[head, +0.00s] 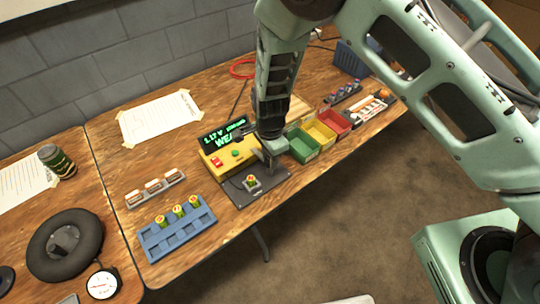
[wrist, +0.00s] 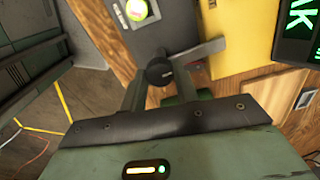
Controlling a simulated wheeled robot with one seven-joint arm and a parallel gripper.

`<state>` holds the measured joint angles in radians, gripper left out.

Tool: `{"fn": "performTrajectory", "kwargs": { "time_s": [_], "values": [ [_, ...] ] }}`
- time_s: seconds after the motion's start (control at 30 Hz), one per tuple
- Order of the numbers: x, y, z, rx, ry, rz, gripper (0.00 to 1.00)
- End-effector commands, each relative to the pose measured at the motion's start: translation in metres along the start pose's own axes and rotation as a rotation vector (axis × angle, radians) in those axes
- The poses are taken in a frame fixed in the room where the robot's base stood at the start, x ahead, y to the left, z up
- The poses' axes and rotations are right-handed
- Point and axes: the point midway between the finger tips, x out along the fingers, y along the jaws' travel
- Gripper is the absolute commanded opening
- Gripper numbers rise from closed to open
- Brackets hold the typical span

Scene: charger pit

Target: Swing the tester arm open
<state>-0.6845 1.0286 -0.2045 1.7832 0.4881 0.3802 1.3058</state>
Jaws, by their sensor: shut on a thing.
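The battery tester (head: 225,157) has a yellow body, a green-lit display (head: 225,134) partly reading "1.17 V" and "WEA", and a dark base plate (head: 240,194). A battery (head: 251,180) sits in a cradle on the plate; its top shows uncovered in the wrist view (wrist: 137,10). The tester arm (wrist: 205,50) is a grey bar with a black knob (wrist: 160,71), lying beside the battery, not over it. My gripper (wrist: 160,82) is shut on the knob, one finger on each side. In the head view my gripper (head: 268,155) hides most of the arm.
Green (head: 303,146), yellow (head: 320,133) and red (head: 336,121) bins stand just right of the tester. A blue rack (head: 178,230) with three batteries and a grey holder (head: 155,191) stand to the left. The table's front edge runs close to the plate.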

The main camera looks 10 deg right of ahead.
Motion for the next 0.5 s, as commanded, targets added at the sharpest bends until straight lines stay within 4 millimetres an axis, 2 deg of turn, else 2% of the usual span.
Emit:
{"fn": "performTrajectory", "kwargs": {
  "time_s": [0.5],
  "values": [
    [-0.0003, 0.0000, 0.0007, 0.085, -0.001, 0.000, 0.00]
  ]
}}
